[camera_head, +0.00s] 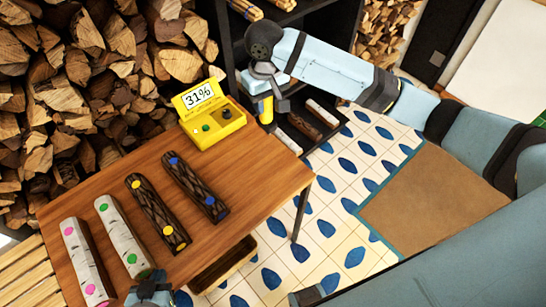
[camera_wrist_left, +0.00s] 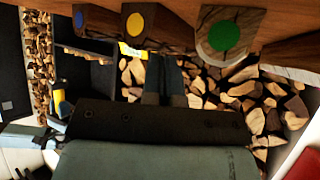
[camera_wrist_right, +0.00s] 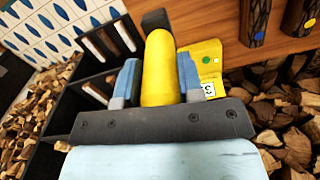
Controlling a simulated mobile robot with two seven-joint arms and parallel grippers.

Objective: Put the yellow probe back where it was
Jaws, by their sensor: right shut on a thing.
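The yellow probe (camera_wrist_right: 160,68) is between the two blue fingers of my right gripper (camera_wrist_right: 158,82), which is shut on it. In the head view the probe (camera_head: 265,109) hangs upright below the right gripper (camera_head: 264,92), beyond the table's right edge. The yellow meter (camera_head: 210,120) stands at the table's back corner, left of the probe and apart from it. Its display reads 31%, with a green button and a dark spot below. My left gripper (camera_wrist_left: 165,85) has its fingers together and empty; in the head view it is at the bottom edge, by the table's front.
The wooden table (camera_head: 270,180) holds two birch logs (camera_head: 122,235) with pink or green dots and two dark logs (camera_head: 195,187) with yellow or blue dots. A dark shelf (camera_head: 290,135) with logs stands behind the right gripper. Stacked firewood (camera_head: 100,80) is at the left.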

